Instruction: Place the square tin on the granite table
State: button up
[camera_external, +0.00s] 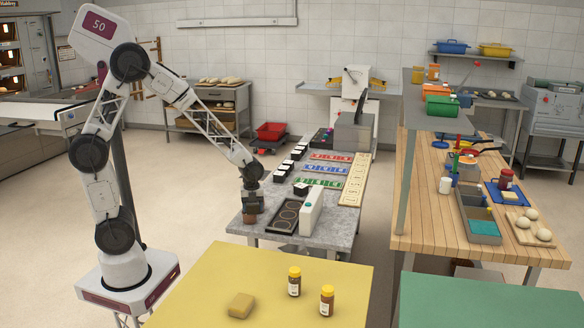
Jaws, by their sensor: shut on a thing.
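My gripper (250,208) points down at the front left of the grey granite table (341,229). It is shut on a small brown square thing (250,218), which looks like the square tin. The tin is small here and partly covered by the fingers. It is over or at the table's left front edge; I cannot tell whether it touches the top.
A dark tray with round hollows (285,216) and a white box (311,212) stand just right of my gripper. The front right corner is clear. A yellow table (205,290) stands nearer.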

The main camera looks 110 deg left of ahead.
jog(key=s+a+n, duration=0.1)
jog(key=a, duration=0.4)
jog(key=s+a, duration=0.2)
jog(key=a, duration=0.2)
jog(key=s+a+n, duration=0.1)
jog(key=s+a, duration=0.1)
jog(key=a, duration=0.3)
jog(key=shift+a+f+n, duration=0.2)
jog(key=shift+a+n, duration=0.1)
jog(key=s+a+n, duration=0.1)
jog(key=s+a, duration=0.5)
jog(key=a, duration=0.3)
jog(key=shift+a+f+n, duration=0.15)
jog(key=shift+f+n, duration=0.15)
jog(key=shift+w+a, duration=0.1)
jog(key=shift+a, duration=0.05)
send_over(274, 188)
jog(key=shift+w+f, duration=0.15)
jog(key=shift+f, duration=0.6)
jog(key=shift+f, duration=1.75)
jog(key=shift+f, duration=0.1)
jog(key=o, duration=1)
jog(key=shift+o, duration=0.2)
